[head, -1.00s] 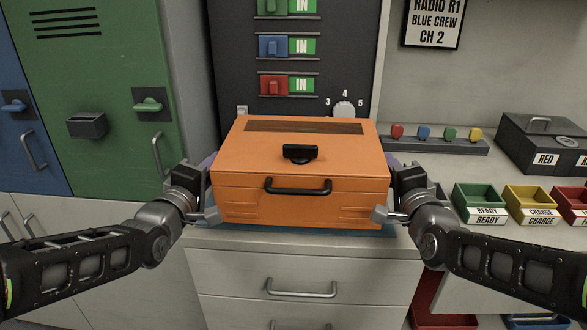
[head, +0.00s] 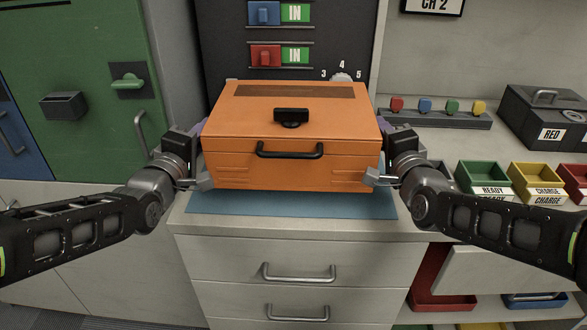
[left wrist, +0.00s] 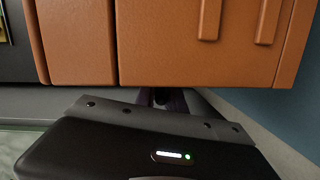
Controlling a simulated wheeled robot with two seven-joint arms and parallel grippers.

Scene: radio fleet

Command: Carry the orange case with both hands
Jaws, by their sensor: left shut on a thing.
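The orange case (head: 290,135), with a black latch and a black front handle, is level above the blue mat (head: 290,205) on the drawer cabinet. My left gripper (head: 196,160) is shut on its left side and my right gripper (head: 388,158) on its right side; the grip points are partly hidden. A little purple shows behind each gripper. In the left wrist view the case's orange wall (left wrist: 210,50) fills the top, close to the gripper body.
A dark panel with IN slots (head: 295,55) stands behind the case. To the right are a row of coloured knobs (head: 438,112), a black RED box (head: 545,120) and small green, yellow and red bins. Green and blue lockers (head: 90,110) stand left.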

